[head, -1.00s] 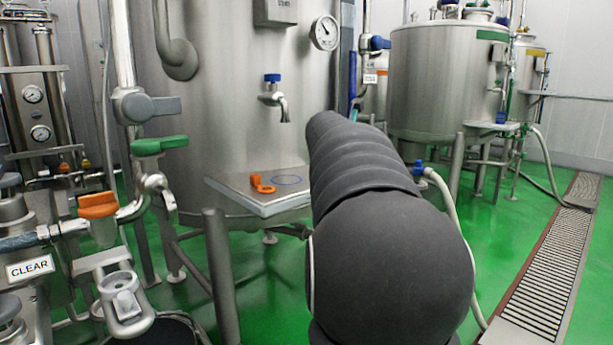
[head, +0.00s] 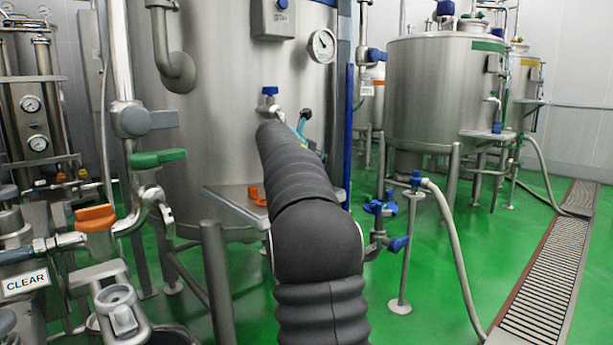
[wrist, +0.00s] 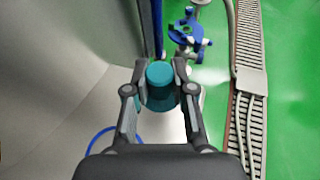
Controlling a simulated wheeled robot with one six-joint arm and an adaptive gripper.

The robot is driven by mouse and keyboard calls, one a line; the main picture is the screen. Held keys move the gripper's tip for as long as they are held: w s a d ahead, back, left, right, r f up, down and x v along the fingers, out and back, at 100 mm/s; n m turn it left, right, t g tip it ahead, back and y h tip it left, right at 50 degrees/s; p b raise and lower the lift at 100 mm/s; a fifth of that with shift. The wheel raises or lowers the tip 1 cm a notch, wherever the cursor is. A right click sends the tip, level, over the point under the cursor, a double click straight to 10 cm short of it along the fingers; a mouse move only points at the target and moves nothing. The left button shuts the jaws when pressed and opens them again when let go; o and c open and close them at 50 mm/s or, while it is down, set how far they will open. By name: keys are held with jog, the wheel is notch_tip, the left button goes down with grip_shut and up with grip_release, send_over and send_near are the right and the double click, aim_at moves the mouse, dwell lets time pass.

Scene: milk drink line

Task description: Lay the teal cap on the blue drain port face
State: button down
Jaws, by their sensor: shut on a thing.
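The teal cap (wrist: 161,84) is a short cylinder held between the two fingers of my gripper (wrist: 161,92) in the wrist view. In the head view, a little of the cap (head: 297,130) shows beyond my arm, in front of the big tank. The blue drain port (head: 380,208), with blue clamp parts, is low at the tank's right, right of my arm. It also shows in the wrist view (wrist: 186,32), beyond and slightly right of the cap, clearly apart from it. Its face is too small to make out well.
A steel shelf (head: 228,203) on the tank holds an orange clip (head: 257,195). A blue ring outline (wrist: 92,150) on it shows in the wrist view. A slim stand (head: 402,285) and hose (head: 455,250) are near the port. Green floor (head: 510,245) is open at right.

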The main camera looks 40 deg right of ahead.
jog(key=w, duration=0.4)
jog(key=shift+a, duration=0.15)
notch_tip(320, 180, down, 6)
jog(key=shift+s+r+b, duration=0.1)
jog(key=shift+s+b, duration=0.05)
jog(key=shift+b, duration=1.05)
jog(key=shift+w+f+p, duration=0.2)
jog(key=shift+f+p, duration=0.1)
jog(key=shift+p, duration=0.05)
jog(key=shift+f, duration=0.1)
jog(key=shift+f, duration=0.2)
jog(key=c, duration=1)
grip_release()
jog(key=shift+f+b, duration=0.15)
jog(key=shift+b, duration=0.4)
